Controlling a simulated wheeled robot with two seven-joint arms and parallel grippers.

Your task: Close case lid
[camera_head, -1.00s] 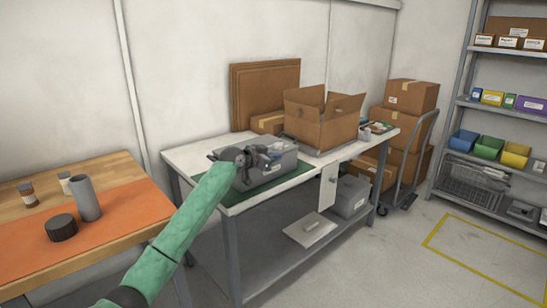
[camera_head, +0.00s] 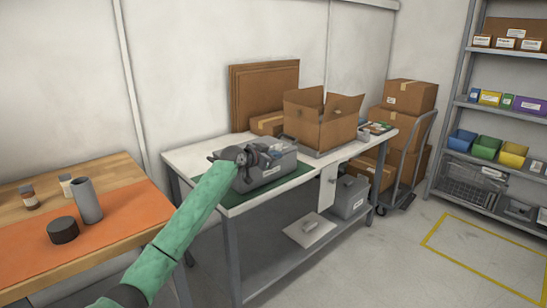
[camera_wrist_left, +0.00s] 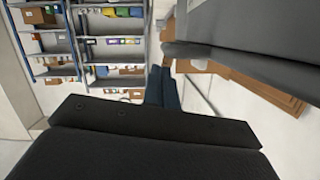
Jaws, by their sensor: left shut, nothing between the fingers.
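A grey case (camera_head: 283,163) with a white label on its front stands on the white workbench. Its top looks down or nearly down; my gripper hides its left part, so I cannot tell whether the lid is fully shut. My left gripper (camera_head: 268,157) is at the case's front left, close to its upper edge, shut and empty. In the left wrist view, the shut fingers (camera_wrist_left: 162,88) point away from the camera. A grey edge, likely the case (camera_wrist_left: 245,32), fills the upper right beside them; contact cannot be told. My right gripper is not in view.
An open cardboard box (camera_head: 320,122) stands behind the case to the right. A green mat (camera_head: 240,198) lies under the case's front. An orange-topped table (camera_head: 100,243) with a grey cylinder (camera_head: 87,200) is at the left. Another grey box (camera_head: 350,198) sits on the lower shelf.

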